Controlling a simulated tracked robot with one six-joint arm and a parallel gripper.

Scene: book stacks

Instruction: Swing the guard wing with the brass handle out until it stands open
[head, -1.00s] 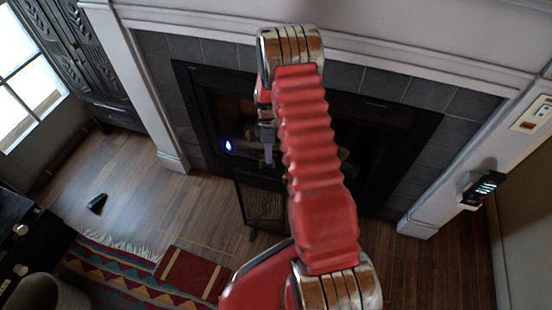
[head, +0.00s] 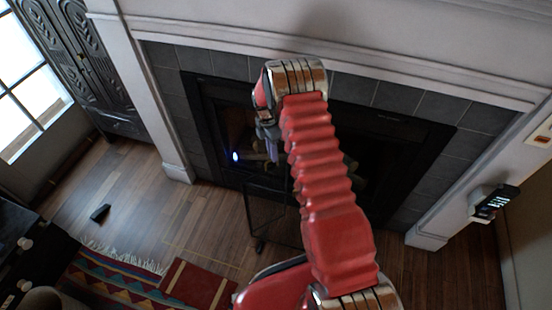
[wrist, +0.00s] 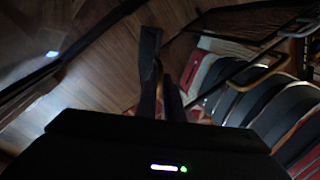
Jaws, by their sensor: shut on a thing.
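The guard wing (head: 268,212) is a dark mesh panel in a thin black frame. It stands in front of the fireplace, below my gripper in the head view, with its lower end near the wood floor. My gripper (head: 271,155) is at the wing's upper part, partly hidden by my red arm. In the wrist view my gripper (wrist: 165,78) has its dark fingers close together. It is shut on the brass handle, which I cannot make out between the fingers.
The fireplace opening (head: 216,125) is dark, with a small blue light inside. Brass-coloured curved bars (wrist: 263,74) show at right in the wrist view. A patterned rug (head: 120,287) lies at front left. A small black object (head: 100,213) lies on otherwise open floor.

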